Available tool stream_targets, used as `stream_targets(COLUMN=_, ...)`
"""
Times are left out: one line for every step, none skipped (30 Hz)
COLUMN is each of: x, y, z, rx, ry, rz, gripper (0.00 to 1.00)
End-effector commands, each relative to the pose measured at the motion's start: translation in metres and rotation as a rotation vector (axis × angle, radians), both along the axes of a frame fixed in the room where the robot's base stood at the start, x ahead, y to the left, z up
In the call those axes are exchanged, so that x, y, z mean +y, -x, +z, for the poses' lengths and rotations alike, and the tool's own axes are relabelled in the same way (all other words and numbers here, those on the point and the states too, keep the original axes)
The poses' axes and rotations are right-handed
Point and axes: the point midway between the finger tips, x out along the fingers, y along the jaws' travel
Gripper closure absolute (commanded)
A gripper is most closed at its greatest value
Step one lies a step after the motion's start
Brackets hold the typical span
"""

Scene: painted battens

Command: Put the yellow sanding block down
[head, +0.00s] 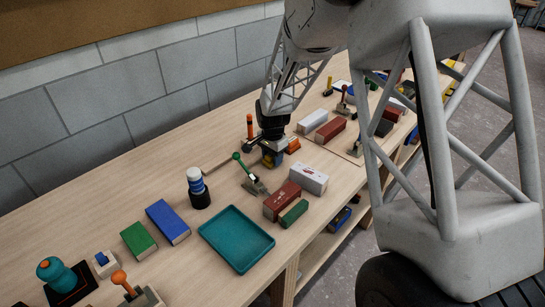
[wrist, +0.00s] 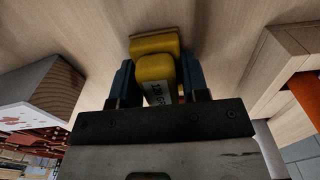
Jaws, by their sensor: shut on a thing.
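The yellow sanding block (wrist: 154,69) is between the two blue fingers of my gripper (wrist: 157,78) in the wrist view. Its yellow body has a label strip with dark print on the near face. The fingers press on it from both sides. In the head view my gripper (head: 272,157) is low over the middle of the workbench (head: 322,222), and its fingers hide most of the block. I cannot tell whether the block touches the bench top.
A white box (head: 309,178), a dark red box (head: 282,201) and a green block (head: 293,214) are in front. A teal tray (head: 237,264) and a blue box (head: 168,222) are nearer. Bare wood lies between them.

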Motion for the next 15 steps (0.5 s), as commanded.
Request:
stream_targets(x=0.0000, y=0.0000, z=-0.0006, rx=0.000, ry=0.000, rz=0.000, gripper=0.80)
stream_targets(x=0.0000, y=0.0000, z=-0.0011, rx=0.000, ry=0.000, rz=0.000, gripper=0.80)
stream_targets(x=0.0000, y=0.0000, z=-0.0020, rx=0.000, ry=0.000, rz=0.000, gripper=0.80)
stream_targets(x=0.0000, y=0.0000, z=-0.0026, rx=0.000, ry=0.000, rz=0.000, gripper=0.80)
stream_targets(x=0.0000, y=0.0000, z=-0.0029, rx=0.000, ry=0.000, rz=0.000, gripper=0.57)
stream_targets(x=0.0000, y=0.0000, z=-0.0027, rx=0.000, ry=0.000, rz=0.000, gripper=0.51)
stream_targets(x=0.0000, y=0.0000, z=-0.0026, rx=0.000, ry=0.000, rz=0.000, gripper=0.46)
stream_targets(x=0.0000, y=0.0000, z=-0.0026, rx=0.000, ry=0.000, rz=0.000, gripper=0.41)
stream_targets(x=0.0000, y=0.0000, z=-0.0026, rx=0.000, ry=0.000, rz=0.000, gripper=0.35)
stream_targets(x=0.0000, y=0.0000, z=-0.0026, rx=0.000, ry=0.000, rz=0.000, gripper=0.33)
stream_targets(x=0.0000, y=0.0000, z=-0.0026, rx=0.000, ry=0.000, rz=0.000, gripper=0.33)
stream_targets(x=0.0000, y=0.0000, z=-0.0026, rx=0.000, ry=0.000, rz=0.000, gripper=0.33)
stream_targets(x=0.0000, y=0.0000, z=-0.0026, rx=0.000, ry=0.000, rz=0.000, gripper=0.33)
stream_targets(x=0.0000, y=0.0000, z=-0.0026, rx=0.000, ry=0.000, rz=0.000, gripper=0.33)
stream_targets(x=0.0000, y=0.0000, z=-0.0026, rx=0.000, ry=0.000, rz=0.000, gripper=0.33)
